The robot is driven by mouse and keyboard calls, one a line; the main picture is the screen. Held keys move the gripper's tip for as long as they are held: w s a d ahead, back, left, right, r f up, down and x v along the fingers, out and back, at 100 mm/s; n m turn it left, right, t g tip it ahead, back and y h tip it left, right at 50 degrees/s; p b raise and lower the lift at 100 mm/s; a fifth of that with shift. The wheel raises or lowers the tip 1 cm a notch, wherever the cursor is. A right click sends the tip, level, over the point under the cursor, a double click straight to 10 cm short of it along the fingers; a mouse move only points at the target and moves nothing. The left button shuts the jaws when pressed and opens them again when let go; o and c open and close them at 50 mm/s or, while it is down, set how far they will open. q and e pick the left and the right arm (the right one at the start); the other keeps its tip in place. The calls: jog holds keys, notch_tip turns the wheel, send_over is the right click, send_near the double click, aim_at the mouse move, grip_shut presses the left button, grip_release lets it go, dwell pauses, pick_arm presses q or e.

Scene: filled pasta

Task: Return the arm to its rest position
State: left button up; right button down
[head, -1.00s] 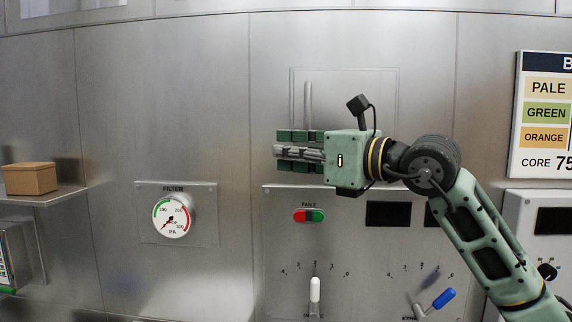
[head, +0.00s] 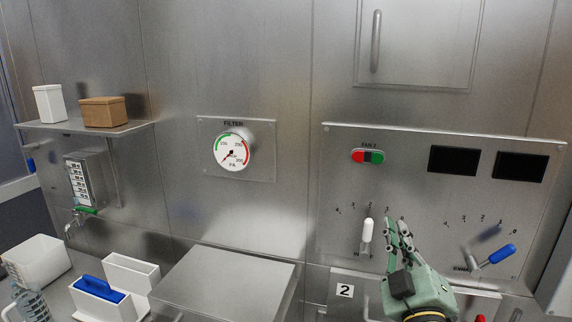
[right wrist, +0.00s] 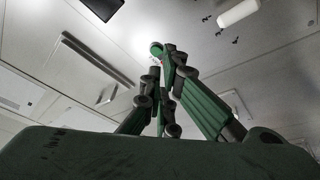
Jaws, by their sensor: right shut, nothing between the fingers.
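My right gripper (head: 398,238) is in the lower right of the head view, pointing up, in front of the lower part of the wall control panel (head: 336,205). Its fingers are shut with nothing between them; they come close together at the tips in the right wrist view (right wrist: 163,55). In the head view it shows between the white-handled lever (head: 367,231) and the blue-handled lever (head: 497,254); whether it touches anything I cannot tell. My left gripper is not in view.
A filter gauge (head: 234,150) and red-green fan switch (head: 368,157) are on the wall. A shelf (head: 140,126) holds a brown box (head: 103,111) and a white container (head: 49,104). White bins (head: 130,272) stand lower left, beside a steel box (head: 225,283).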

jog(key=s+d+f+m+g, duration=0.1)
jog(key=s+f+m+g, duration=0.2)
jog(key=f, duration=0.5)
jog(key=s+d+f+g, duration=0.1)
jog(key=s+f+g, duration=0.25)
jog(key=f, duration=0.45)
jog(key=s+d+f+m+g, duration=0.1)
jog(key=s+f+m+g, duration=0.2)
jog(key=f, duration=0.5)
jog(key=s+a+f+g+y, duration=0.1)
jog(key=s+a+f+g, duration=0.2)
jog(key=s, duration=0.4)
jog(key=s+f+g, duration=0.3)
jog(key=s+f, duration=0.3)
jog(key=s, duration=0.2)
jog(key=s+a+f+g+y, duration=0.1)
jog(key=s+a+f+g, duration=0.2)
jog(key=s, duration=0.4)
notch_tip(320, 180, down, 26)
jog(key=s+d, duration=0.1)
jog(key=s+d+f+g, duration=0.2)
jog(key=s+d+f, duration=0.1)
jog(key=s+f, duration=1.4)
jog(key=shift+s+d+f, duration=0.2)
jog(key=shift+s+f, duration=0.1)
jog(key=shift+f, duration=0.1)
